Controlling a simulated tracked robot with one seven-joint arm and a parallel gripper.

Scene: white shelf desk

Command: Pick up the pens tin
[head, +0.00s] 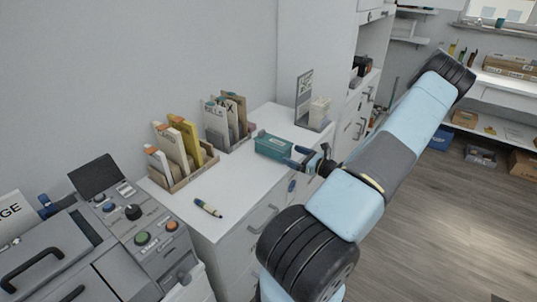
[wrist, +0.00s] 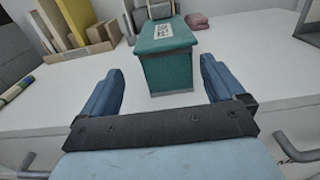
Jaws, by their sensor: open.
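A teal, box-shaped tin (head: 273,146), the likely pens tin, stands on the white desk top near its front edge. In the wrist view the tin (wrist: 168,70) is upright, with a white printed label on its top. My gripper (head: 302,157) is open with its blue fingers pointing at the tin. In the wrist view the fingers (wrist: 161,72) are spread to the left and right of the tin's near face. The tin stands ahead between their lines, and a strip of white desk shows in front of it. I cannot tell whether the fingertips reach past its near face.
File holders with folders (head: 180,158) and (head: 228,122) stand along the wall to the left. A grey stand with a white item (head: 318,112) is behind the tin. Drawer handles (head: 263,219) protrude below the desk edge.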

